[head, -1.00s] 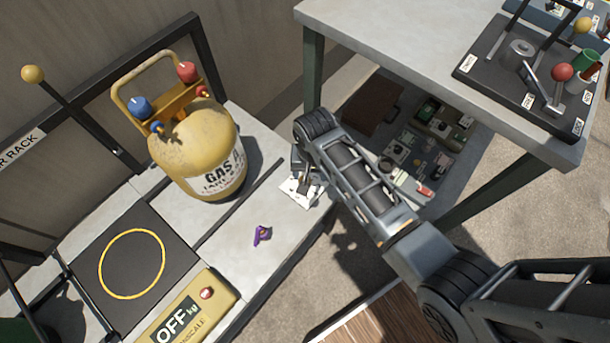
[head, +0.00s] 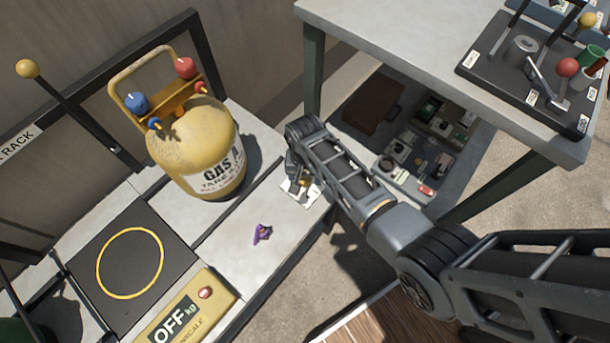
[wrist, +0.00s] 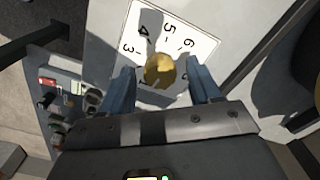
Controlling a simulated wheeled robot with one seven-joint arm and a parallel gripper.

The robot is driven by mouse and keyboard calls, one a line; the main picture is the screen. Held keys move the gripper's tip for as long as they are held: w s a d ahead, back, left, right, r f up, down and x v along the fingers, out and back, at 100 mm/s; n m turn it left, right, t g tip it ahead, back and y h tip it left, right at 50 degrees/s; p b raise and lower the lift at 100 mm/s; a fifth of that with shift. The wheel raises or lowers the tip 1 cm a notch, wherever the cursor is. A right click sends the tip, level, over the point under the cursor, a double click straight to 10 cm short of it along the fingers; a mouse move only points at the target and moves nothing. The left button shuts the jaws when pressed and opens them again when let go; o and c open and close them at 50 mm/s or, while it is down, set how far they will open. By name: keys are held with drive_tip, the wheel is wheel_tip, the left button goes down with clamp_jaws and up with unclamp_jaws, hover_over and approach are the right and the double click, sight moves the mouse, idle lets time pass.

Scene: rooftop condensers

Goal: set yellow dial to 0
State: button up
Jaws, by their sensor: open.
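The yellow dial (wrist: 160,71) shows in the wrist view as a round knob on a white numbered plate (wrist: 203,41). The numbers 3, 4, 5 and 6 can be read; the lower part of the plate is hidden by my gripper. My gripper (wrist: 160,78) is open, with one blue-grey finger on each side of the dial. I cannot tell whether the fingers touch it. In the head view the white plate (head: 298,194) lies on the bench corner, mostly covered by my arm, and the dial is hardly visible there. The dial's pointer setting cannot be read.
A yellow gas cylinder (head: 197,150) stands close left of my arm. A small purple object (head: 262,233) lies on the bench. A scale display (head: 185,312) reads OFF. A grey table (head: 400,25) stands at the right, with cases beneath it.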

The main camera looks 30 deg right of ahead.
drive_tip(key=shift+c, duration=0.2)
drive_tip(key=c, duration=1)
drive_tip(key=shift+n, duration=0.4)
drive_tip(key=n+p, duration=0.1)
drive_tip(key=n, duration=0.1)
drive_tip(key=shift+r+n, duration=0.1)
drive_tip(key=shift+n, duration=0.2)
drive_tip(key=shift+n+p, duration=0.65)
drive_tip(key=shift+n, duration=1.65)
